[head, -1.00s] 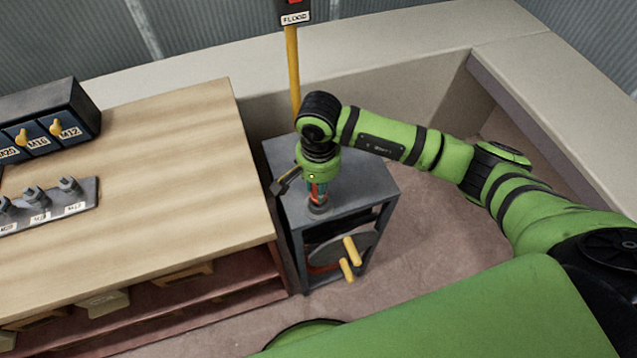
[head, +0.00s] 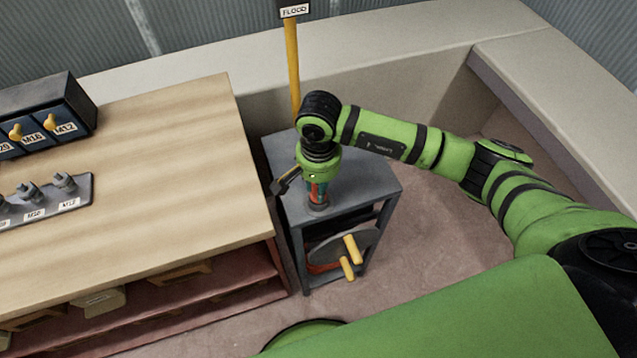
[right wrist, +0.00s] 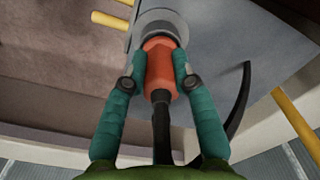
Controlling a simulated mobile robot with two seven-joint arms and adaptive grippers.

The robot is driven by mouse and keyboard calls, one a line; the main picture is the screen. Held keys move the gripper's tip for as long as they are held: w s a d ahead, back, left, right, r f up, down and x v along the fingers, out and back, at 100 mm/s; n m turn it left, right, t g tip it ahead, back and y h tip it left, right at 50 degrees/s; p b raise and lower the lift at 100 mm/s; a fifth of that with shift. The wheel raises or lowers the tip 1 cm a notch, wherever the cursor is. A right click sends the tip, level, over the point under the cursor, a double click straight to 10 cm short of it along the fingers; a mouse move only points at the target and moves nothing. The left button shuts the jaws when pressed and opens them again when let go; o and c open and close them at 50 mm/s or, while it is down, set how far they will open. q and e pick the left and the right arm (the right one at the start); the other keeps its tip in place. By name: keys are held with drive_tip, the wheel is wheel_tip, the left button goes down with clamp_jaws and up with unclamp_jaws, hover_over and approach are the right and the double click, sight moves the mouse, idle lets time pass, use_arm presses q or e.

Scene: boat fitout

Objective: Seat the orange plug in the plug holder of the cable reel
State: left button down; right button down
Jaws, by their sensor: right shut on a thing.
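The orange plug (right wrist: 160,68) is between the two teal fingers of my right gripper (right wrist: 160,70), which is shut on it. Its black cable (right wrist: 162,130) runs back toward my wrist. The plug's front end is at the grey round plug holder (right wrist: 158,22); how deep it sits I cannot tell. In the head view my right gripper (head: 318,192) points down at the holder (head: 318,207) on top of the grey cable reel stand (head: 355,185). The plug shows there only as a sliver of orange-red. My left gripper is not in view.
The reel (head: 345,250) with yellow handles (head: 352,249) hangs in the stand. A wooden workbench (head: 150,170) stands close on the left, with a labelled dark box (head: 45,110) and a grey rack (head: 45,205). A yellow post (head: 292,70) rises behind the stand.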

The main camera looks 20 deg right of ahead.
idle(0.3)
drive_tip(key=c, duration=0.9)
unclamp_jaws()
drive_tip(key=shift+c, duration=0.2)
wheel_tip(320, 180, up, 12)
drive_tip(key=shift+f, duration=0.1)
drive_tip(key=shift+s, duration=0.1)
